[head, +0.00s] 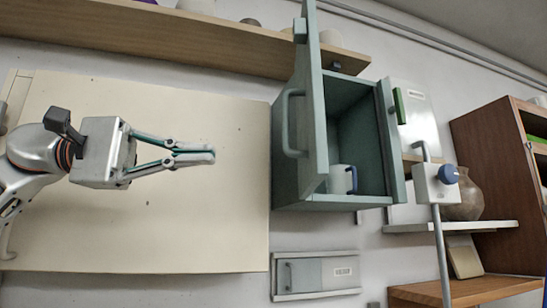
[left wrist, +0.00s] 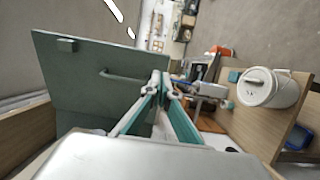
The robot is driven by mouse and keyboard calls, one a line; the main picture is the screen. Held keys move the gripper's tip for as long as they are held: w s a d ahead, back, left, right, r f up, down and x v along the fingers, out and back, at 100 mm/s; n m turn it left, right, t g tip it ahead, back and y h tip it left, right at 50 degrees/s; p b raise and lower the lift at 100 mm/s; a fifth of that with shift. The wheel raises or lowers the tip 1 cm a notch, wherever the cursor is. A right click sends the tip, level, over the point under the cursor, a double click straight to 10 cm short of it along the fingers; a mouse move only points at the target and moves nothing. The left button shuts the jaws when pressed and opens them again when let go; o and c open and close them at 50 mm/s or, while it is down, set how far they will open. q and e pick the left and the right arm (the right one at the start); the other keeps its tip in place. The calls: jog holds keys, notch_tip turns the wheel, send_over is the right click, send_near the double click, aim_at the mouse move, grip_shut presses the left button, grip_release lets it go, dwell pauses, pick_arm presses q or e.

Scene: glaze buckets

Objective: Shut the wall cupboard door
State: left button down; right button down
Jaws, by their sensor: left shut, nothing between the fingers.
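The grey-green wall cupboard (head: 290,190) hangs in the middle of the head view. Its door (head: 313,110) stands open, swung out towards me, with a bar handle (head: 287,123). In the left wrist view the door (left wrist: 85,75) fills the upper left, and its handle (left wrist: 122,77) shows just left of the fingertips. My left gripper (head: 210,155) is shut and empty, left of the door and apart from it in the head view. The fingertips (left wrist: 160,78) overlap the door's edge in the left wrist view; I cannot tell the depth gap. My right gripper is not in view.
A white mug with a blue handle (head: 341,179) stands inside the cupboard. A wooden shelf (head: 150,38) runs above. A pale board (head: 200,220) covers the wall behind my gripper. A white lidded bucket (left wrist: 268,88) stands at the right in the left wrist view.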

aim_at(316, 156)
pick_arm(q)
jog(key=d, duration=0.4)
jog(key=d+p, duration=0.1)
jog(key=d, duration=0.3)
jog(key=w+d+p, duration=0.1)
jog(key=d, duration=0.4)
jog(key=shift+d, duration=0.45)
jog(key=shift+d+f, duration=0.1)
jog(key=shift+d, duration=0.05)
